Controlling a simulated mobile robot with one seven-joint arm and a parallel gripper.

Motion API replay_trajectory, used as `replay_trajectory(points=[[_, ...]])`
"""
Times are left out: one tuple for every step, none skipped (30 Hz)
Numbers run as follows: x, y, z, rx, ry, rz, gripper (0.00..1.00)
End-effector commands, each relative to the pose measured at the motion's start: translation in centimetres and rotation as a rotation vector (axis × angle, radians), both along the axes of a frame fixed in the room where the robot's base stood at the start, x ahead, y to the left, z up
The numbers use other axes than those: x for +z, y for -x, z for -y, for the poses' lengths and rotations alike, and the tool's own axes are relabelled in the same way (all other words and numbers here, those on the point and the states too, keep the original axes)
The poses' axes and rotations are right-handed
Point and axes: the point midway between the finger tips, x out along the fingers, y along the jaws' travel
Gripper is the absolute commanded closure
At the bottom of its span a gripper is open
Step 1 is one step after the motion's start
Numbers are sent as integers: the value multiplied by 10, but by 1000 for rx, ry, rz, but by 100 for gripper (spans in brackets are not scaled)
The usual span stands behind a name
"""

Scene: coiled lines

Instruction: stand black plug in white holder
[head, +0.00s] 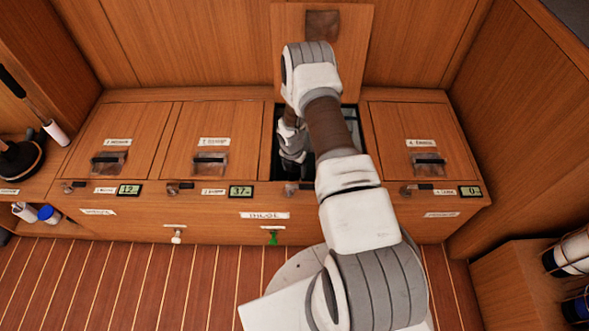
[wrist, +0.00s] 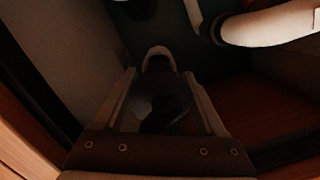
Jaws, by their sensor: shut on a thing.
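My gripper (wrist: 160,75) is inside the open locker compartment, pointing down into it. In the wrist view its fingers are shut on a dark, rounded thing (wrist: 165,103), which looks like the black plug; a pale loop shows at its far end. The picture is dim, so its exact shape is unclear. In the head view my arm and the locker walls hide the fingertips and the plug. A white rounded thing (wrist: 270,23) with a dark collar shows at the upper right of the wrist view; I cannot tell whether it is the white holder.
The raised wooden lid (head: 350,55) stands behind the open compartment. Closed lids (head: 120,135) with latches flank it. A black plunger-like thing (head: 20,160) is at the far left. A crate (head: 520,285) with bottles stands at the lower right. The striped floor (head: 110,285) in front is clear.

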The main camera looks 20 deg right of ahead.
Motion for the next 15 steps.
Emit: replay_trajectory(points=[[0, 0, 0, 0, 0, 0, 94], [-1, 0, 0, 0, 0, 0, 94], [-2, 0, 0, 0, 0, 0, 94], [-3, 0, 0, 0, 0, 0, 94], [-3, 0, 0, 0, 0, 0, 94], [-4, 0, 0, 0, 0, 0, 94], [-5, 0, 0, 0, 0, 0, 94], [-6, 0, 0, 0, 0, 0, 94], [-7, 0, 0, 0, 0, 0, 94], [-7, -1, 0, 0, 0, 1, 94], [-8, -1, 0, 0, 0, 1, 94], [-9, -1, 0, 0, 0, 1, 94], [-10, -1, 0, 0, 0, 1, 94], [-11, -1, 0, 0, 0, 1, 94], [-12, 0, 0, 0, 0, 0, 94]])
